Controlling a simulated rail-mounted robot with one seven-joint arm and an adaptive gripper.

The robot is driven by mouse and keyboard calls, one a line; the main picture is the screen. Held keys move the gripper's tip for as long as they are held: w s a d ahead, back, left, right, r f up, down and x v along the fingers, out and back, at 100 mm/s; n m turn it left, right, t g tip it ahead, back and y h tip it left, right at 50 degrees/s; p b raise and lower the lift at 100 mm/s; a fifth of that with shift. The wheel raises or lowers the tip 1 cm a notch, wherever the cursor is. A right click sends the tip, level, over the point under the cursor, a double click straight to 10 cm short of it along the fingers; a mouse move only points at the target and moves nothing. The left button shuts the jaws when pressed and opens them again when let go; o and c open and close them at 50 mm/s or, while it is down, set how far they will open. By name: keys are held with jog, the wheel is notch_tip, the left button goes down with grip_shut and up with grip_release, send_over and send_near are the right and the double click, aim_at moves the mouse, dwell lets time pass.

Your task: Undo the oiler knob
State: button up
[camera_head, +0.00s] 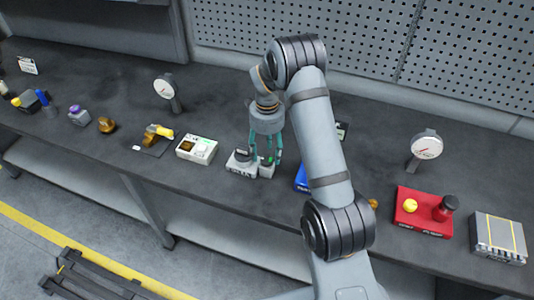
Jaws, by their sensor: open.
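A grey block (240,168) with a white front label stands on the bench under my gripper. The label is too small to read for certain, so I cannot confirm that this is the oiler. A small dark knob-like top (242,155) shows on the block's left part. My gripper (264,160) points down over the block's right part, with its teal fingers apart. The fingers partly hide what is between them. I cannot tell whether they touch anything.
A white box (196,149) stands close on the left. A blue box (301,177) is partly hidden behind my arm on the right. A red box (423,213) with yellow and dark knobs and a gauge (426,147) stand farther right. A perforated wall (400,45) rises behind.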

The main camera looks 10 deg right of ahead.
aim_at(266, 161)
jog(key=shift+f, duration=1.2)
jog(key=shift+c, duration=1)
jog(key=c, duration=1)
jog(key=shift+o, duration=0.2)
